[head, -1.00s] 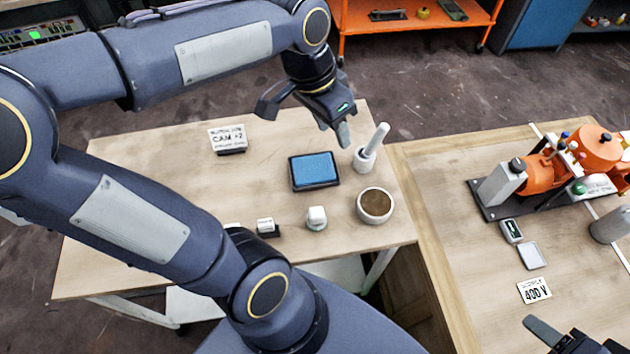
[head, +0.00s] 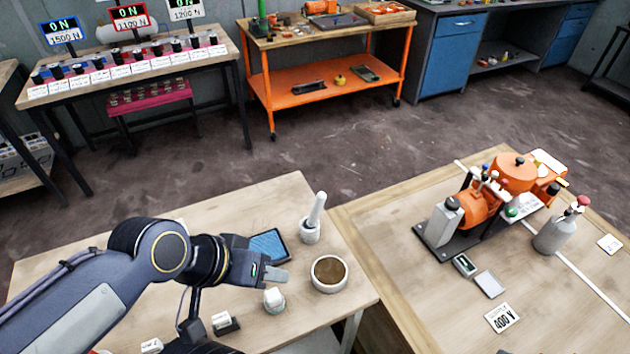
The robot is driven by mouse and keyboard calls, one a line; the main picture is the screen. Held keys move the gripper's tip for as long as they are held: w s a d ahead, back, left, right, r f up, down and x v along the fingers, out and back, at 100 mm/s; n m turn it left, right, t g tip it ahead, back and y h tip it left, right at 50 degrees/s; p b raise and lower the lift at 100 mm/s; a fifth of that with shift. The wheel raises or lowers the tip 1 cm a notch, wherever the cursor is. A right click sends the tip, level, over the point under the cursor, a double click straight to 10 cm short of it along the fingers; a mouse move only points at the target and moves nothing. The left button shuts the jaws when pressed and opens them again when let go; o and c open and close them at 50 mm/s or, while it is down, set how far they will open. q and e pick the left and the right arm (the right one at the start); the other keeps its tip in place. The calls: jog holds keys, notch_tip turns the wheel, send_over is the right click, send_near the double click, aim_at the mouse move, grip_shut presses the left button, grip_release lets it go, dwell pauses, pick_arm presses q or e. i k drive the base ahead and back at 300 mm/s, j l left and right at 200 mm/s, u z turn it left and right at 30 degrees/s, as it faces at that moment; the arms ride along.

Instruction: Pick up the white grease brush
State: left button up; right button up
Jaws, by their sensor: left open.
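The white grease brush (head: 317,208) stands upright, its handle pointing up, in a small white holder (head: 310,231) at the back right of the light wooden table. Its lower end is hidden in the holder. My left gripper (head: 281,266) reaches in from the left, low in front of the blue pad, to the left of and nearer than the brush. It is open, holds nothing and is apart from the brush. Only a dark tip of my right gripper shows at the bottom edge, so its jaws cannot be judged.
A white bowl with brown contents (head: 329,274) stands just right of my left gripper. A blue pad (head: 270,245) lies behind it and a small white-topped jar (head: 274,300) stands in front. An orange machine (head: 475,210) occupies the right table.

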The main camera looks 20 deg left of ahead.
aim_at(321, 198)
jog(key=k+j+u, duration=0.1)
jog(key=u, duration=0.35)
jog(key=k+j+u, duration=0.1)
jog(key=u, duration=0.35)
jog(key=j+u, duration=0.25)
jog(key=u, duration=0.2)
